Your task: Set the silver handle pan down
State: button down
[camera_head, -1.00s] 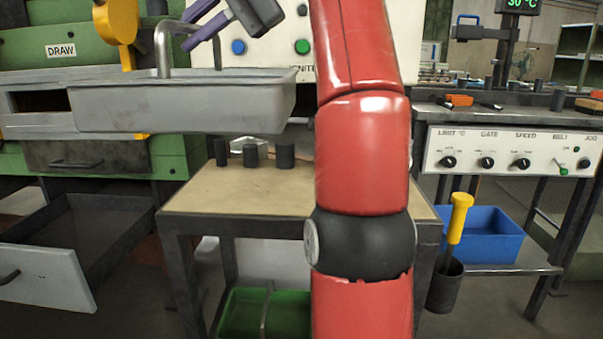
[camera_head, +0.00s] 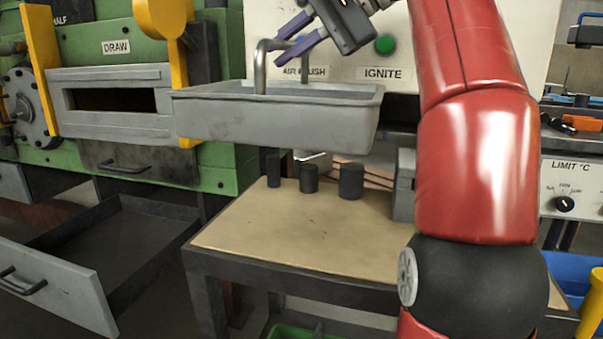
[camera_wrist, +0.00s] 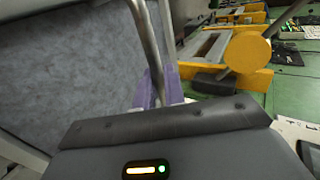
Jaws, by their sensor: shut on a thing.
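The silver handle pan (camera_head: 275,118) is a grey rectangular tray with an arched metal handle. It hangs level in the air above the tan-topped table (camera_head: 290,240), apart from it. My gripper (camera_head: 283,48) is at the top of the handle, its purple fingers shut on it. In the wrist view the pan's grey interior (camera_wrist: 65,80) fills the left side, and the handle bar runs between the purple fingers (camera_wrist: 158,88). The pan's underside is hidden.
Several dark cylinders (camera_head: 310,178) stand at the table's back edge. A green furnace (camera_head: 210,170) with an open drawer (camera_head: 110,250) is on the left. A white control panel (camera_head: 400,60) stands behind the pan. The table's front and middle are clear.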

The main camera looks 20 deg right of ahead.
notch_tip(320, 180, down, 12)
jog(key=b, duration=0.8)
jog(key=shift+f+b, duration=0.1)
jog(key=shift+b, duration=0.2)
notch_tip(320, 180, down, 5)
jog(key=b, duration=0.2)
jog(key=shift+b, duration=0.3)
jog(key=c, duration=1.9)
grip_release()
jog(key=shift+f, duration=0.1)
jog(key=o, duration=0.4)
